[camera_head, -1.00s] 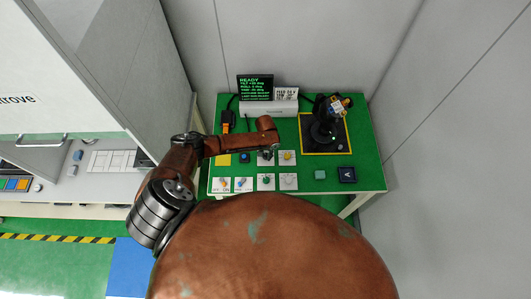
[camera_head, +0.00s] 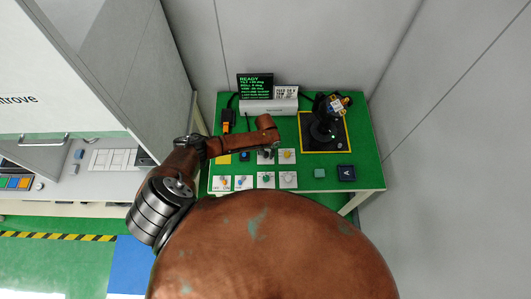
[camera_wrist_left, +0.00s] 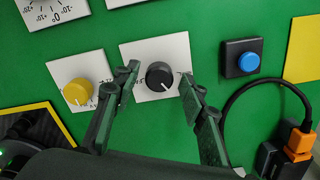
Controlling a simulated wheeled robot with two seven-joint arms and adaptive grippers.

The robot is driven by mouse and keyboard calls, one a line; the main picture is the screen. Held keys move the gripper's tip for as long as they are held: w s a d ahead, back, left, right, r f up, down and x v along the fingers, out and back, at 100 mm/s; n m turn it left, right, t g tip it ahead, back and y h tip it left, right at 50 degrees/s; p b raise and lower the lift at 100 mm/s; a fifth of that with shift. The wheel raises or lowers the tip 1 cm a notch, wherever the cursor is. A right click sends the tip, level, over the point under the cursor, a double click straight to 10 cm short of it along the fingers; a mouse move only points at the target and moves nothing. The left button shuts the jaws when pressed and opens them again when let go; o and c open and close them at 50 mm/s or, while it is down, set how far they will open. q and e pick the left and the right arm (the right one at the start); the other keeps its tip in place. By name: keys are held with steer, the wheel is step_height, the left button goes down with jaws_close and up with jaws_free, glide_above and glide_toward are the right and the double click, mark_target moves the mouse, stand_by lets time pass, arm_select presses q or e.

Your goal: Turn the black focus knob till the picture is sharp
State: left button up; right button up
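The black focus knob (camera_wrist_left: 159,76) sits on a white plate (camera_wrist_left: 175,48) on the green table, and its white pointer mark shows in the left wrist view. My left gripper (camera_wrist_left: 158,86) is open, with one finger on each side of the knob in the picture and green table or white plate showing between. I cannot tell how high the fingertips are above the plate. In the head view my left gripper (camera_head: 267,152) points down over the panels and mostly hides the knob. A small black screen (camera_head: 256,86) with green text starting READY stands behind. My right gripper is not in view.
A yellow knob (camera_wrist_left: 78,91) and a blue button (camera_wrist_left: 249,62) flank the black knob. An orange connector (camera_wrist_left: 299,140) with a black cable lies nearby. A gimbal camera (camera_head: 325,122) stands on a yellow-edged black pad at right. Several switches and knobs line the front.

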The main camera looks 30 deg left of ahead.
arm_select(q)
step_height(320, 180, up, 12)
stand_by(0.7)
stand_by(1.8)
